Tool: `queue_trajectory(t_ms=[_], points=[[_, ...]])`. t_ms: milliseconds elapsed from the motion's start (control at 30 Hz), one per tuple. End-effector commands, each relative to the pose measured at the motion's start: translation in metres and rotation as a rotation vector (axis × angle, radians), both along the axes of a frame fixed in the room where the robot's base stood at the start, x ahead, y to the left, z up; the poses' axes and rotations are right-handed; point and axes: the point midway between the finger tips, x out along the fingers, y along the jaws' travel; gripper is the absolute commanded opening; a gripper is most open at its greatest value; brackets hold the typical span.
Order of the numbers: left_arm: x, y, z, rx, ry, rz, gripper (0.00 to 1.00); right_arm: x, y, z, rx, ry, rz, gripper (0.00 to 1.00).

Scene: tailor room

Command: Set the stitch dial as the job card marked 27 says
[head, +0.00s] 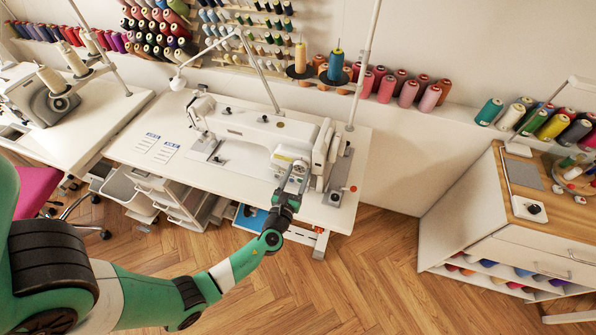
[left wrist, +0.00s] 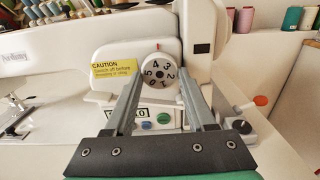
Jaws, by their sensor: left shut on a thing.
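A white sewing machine (head: 255,135) stands on the middle table. Its round stitch dial (left wrist: 158,72) is white with dark numerals and faces my left wrist camera. The digits 5, 4, 3 and 2 show around its upper part, with 4 and 3 close under a small red mark. My left gripper (head: 293,180) is at the right end of the machine, its fingers on both sides of the dial and shut on it. The fingers hide part of the dial's lower sides. Two job cards, a left one (head: 147,142) and a right one (head: 166,152), lie on the table; their print is too small to read.
A yellow caution label (left wrist: 113,70) is left of the dial. Below it are a blue button (left wrist: 163,118), a green button (left wrist: 146,126) and a partly covered display. A lever with an orange knob (left wrist: 261,100) is at right. A wooden-topped cabinet (head: 548,205) stands far right.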

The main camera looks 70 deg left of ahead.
Motion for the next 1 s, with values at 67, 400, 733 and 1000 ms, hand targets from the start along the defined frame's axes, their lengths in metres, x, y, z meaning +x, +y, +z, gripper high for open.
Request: queue_trajectory(t_ms=[67, 400, 733, 1000], points=[[-0.0002, 0.0006, 0.0024, 0.038, 0.040, 0.001, 0.00, 0.0000, 0.0000, 0.0047, 0.000, 0.000, 0.000, 0.50], [-0.0005, 0.0010, 0.0017, 0.150, 0.163, 0.001, 0.00, 0.0000, 0.0000, 0.0113, 0.000, 0.000, 0.000, 0.50], [-0.0005, 0.0010, 0.0014, 0.176, 0.190, 0.001, 0.00, 0.0000, 0.0000, 0.0122, 0.000, 0.000, 0.000, 0.50], [-0.0005, 0.0010, 0.0013, 0.175, 0.189, 0.001, 0.57, 0.0000, 0.0000, 0.0122, 0.000, 0.000, 0.000, 0.50]])
